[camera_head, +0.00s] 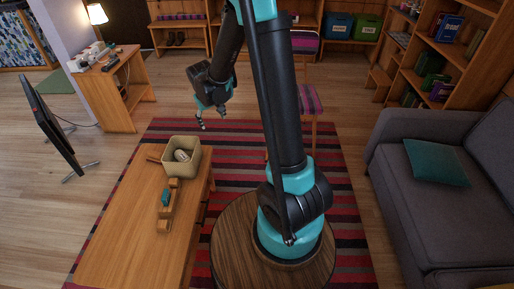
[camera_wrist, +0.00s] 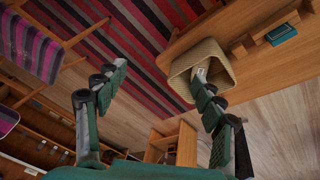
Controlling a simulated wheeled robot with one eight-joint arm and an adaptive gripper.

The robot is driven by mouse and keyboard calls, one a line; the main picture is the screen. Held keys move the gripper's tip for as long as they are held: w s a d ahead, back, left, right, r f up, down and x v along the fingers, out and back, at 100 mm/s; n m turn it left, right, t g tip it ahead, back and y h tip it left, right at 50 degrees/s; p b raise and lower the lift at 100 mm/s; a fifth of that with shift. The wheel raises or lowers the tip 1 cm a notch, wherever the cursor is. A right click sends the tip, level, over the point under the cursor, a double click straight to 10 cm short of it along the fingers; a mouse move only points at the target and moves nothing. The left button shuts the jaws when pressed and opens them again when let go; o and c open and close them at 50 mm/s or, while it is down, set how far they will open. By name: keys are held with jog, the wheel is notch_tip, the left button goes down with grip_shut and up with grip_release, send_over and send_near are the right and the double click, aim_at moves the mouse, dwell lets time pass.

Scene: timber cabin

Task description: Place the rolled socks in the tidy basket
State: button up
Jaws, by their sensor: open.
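The beige tidy basket (camera_head: 182,172) stands at the far end of the low wooden table. A pale rounded bundle (camera_head: 182,155), which looks like the rolled socks, lies inside it. My gripper (camera_head: 211,119) is open and empty in the air, beyond and to the right of the basket, apart from it. In the wrist view the fingers (camera_wrist: 160,72) are spread wide. The right finger overlaps the basket (camera_wrist: 207,47) in the picture and hides part of its inside, so the bundle cannot be made out clearly there.
A wooden holder (camera_head: 161,221) with a small teal item (camera_head: 166,196) is on the table (camera_head: 128,228) near the basket. A striped rug (camera_head: 233,150) lies below. A chair (camera_head: 309,101) stands to the right of my gripper, and a grey sofa (camera_head: 405,165) is farther right.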

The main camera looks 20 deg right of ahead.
jog(key=s+d+m, duration=0.1)
jog(key=s+d, duration=0.3)
jog(key=s, duration=0.3)
jog(key=s+d+r+m, duration=0.1)
jog(key=s+d, duration=0.2)
jog(key=s, duration=0.5)
jog(key=s+d+r+m+t, duration=0.1)
jog(key=s+d, duration=0.3)
jog(key=s, duration=0.4)
jog(key=shift+s+d+r+y, duration=0.2)
jog(key=shift+d+y, duration=0.1)
jog(key=shift+y, duration=0.1)
jog(key=shift+s+r, duration=0.15)
jog(key=shift+s, duration=0.05)
